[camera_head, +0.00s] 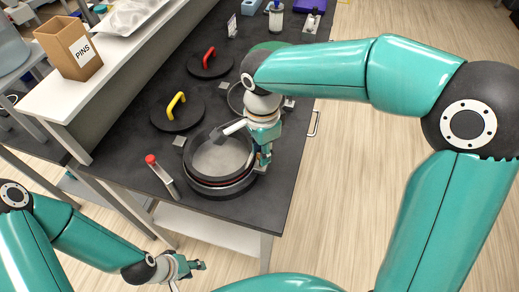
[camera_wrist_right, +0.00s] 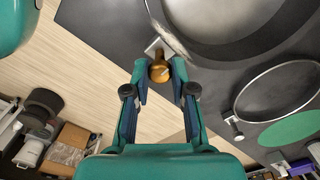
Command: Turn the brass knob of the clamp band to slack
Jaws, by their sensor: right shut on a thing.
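The brass knob (camera_wrist_right: 160,71) shows in the right wrist view at the rim of a round port, on a small pale metal bracket (camera_wrist_right: 158,46). My right gripper (camera_wrist_right: 160,74) has its fingertips on both sides of the knob and is shut on it. In the head view this right gripper (camera_head: 264,160) is at the right side of the round port with its clamp band (camera_head: 215,184), and it hides the knob. My left gripper (camera_head: 194,266) hangs low at the bottom left, off the table and away from the port. Its fingers are too small to read.
The dark table (camera_head: 265,205) also holds a yellow-handled lid (camera_head: 177,112), a red-handled lid (camera_head: 211,63) and a red-topped post (camera_head: 160,174). A second ring (camera_head: 237,99) stands behind my right gripper. A PINS box (camera_head: 70,48) sits on the raised white shelf.

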